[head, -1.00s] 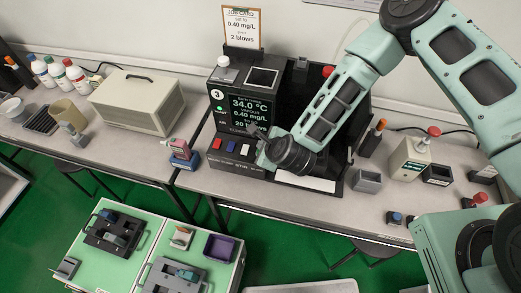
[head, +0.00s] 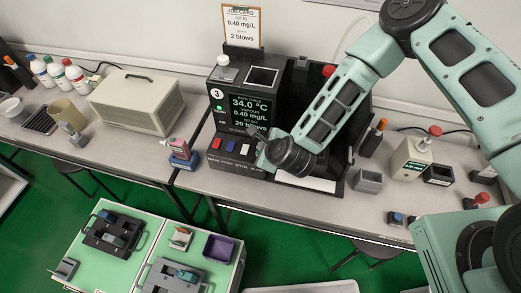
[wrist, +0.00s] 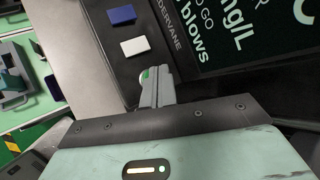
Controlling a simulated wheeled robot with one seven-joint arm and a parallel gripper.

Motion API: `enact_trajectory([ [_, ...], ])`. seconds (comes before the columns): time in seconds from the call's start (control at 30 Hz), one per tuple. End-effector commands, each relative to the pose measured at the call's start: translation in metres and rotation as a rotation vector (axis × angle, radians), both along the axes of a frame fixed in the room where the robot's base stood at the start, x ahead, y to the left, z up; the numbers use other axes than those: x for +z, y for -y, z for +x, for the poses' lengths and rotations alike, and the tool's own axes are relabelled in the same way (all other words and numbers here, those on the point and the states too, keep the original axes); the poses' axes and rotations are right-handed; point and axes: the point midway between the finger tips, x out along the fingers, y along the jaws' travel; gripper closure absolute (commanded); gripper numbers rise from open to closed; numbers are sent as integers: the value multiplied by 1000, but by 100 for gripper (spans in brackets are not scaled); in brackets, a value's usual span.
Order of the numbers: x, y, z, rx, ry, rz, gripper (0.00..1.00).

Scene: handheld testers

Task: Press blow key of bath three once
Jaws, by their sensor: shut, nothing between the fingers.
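Bath three is the black unit (head: 215,112) with a round "3" badge and a lit display (head: 250,108) reading 34.0 °C and 0.40 mg/L, with a blows line below. Its key row shows a red key (head: 216,143), a blue key (head: 230,146) and a white key (head: 245,149). The blue key (wrist: 121,15) and white key (wrist: 134,46) also show in the wrist view. A sliver of green (wrist: 146,74), perhaps another key, shows at my fingertips. My gripper (head: 254,131) is shut and empty, over the panel's right end; contact cannot be told. The key labels are too small to read.
A job card (head: 241,25) reading 0.40 mg/L and 2 blows stands behind the unit. A pink-and-blue device (head: 181,153) sits left of the keys. A small grey box (head: 368,180) and a beige tester (head: 410,158) stand to the right.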

Motion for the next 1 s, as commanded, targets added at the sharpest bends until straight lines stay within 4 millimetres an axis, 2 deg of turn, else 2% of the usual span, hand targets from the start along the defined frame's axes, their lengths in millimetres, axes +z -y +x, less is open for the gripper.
enact_trajectory([
  [1.0, -10, 0, 0, -1, 0, -1, 100],
])
